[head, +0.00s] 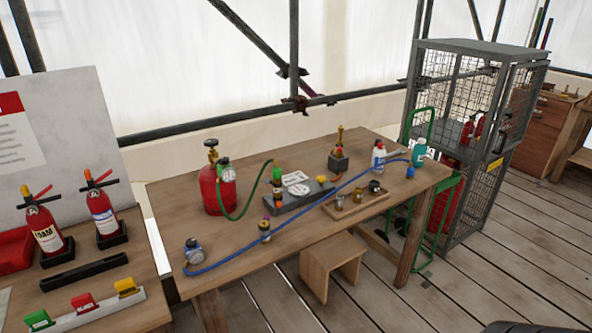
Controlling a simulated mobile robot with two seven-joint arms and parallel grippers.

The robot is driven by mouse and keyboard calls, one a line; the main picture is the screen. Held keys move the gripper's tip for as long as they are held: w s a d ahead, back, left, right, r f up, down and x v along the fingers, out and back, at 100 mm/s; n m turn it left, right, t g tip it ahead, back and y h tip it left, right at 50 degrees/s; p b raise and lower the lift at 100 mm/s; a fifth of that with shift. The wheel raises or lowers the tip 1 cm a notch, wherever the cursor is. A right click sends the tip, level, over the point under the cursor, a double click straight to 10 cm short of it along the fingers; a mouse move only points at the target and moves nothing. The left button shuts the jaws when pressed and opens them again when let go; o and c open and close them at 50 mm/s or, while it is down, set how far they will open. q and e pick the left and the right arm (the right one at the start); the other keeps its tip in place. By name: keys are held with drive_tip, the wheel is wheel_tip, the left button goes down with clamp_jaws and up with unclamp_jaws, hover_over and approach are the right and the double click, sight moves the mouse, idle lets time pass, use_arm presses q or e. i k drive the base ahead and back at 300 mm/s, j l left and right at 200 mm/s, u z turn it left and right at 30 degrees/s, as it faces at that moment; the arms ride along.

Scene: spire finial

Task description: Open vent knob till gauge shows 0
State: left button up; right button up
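A dark grey block (297,203) on the wooden workbench (240,262) carries a white dial face (295,178), which may be the gauge; its reading is too small to tell. Which of these is the vent knob I cannot tell. A red cylinder (209,190) with a small round gauge (228,174) stands to the left. A blue-grey gauge (193,250) sits at the front left. Neither of my grippers shows.
A green hose (247,201) and a long blue hose (300,222) cross the bench. A wooden tray (355,207) holds small parts. A stool (332,263) stands below. Extinguishers (104,211) stand on the left table; a mesh cage (480,120) stands right.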

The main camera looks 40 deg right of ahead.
sight(321, 179)
drive_tip(key=l+u, duration=0.5)
drive_tip(key=l, duration=0.35)
drive_tip(key=l+u, duration=0.1)
drive_tip(key=l, duration=0.35)
drive_tip(key=k+l, duration=0.15)
drive_tip(key=l, duration=0.3)
drive_tip(key=k+l+u, duration=0.15)
drive_tip(key=l, duration=0.75)
drive_tip(key=k+l+u, duration=0.05)
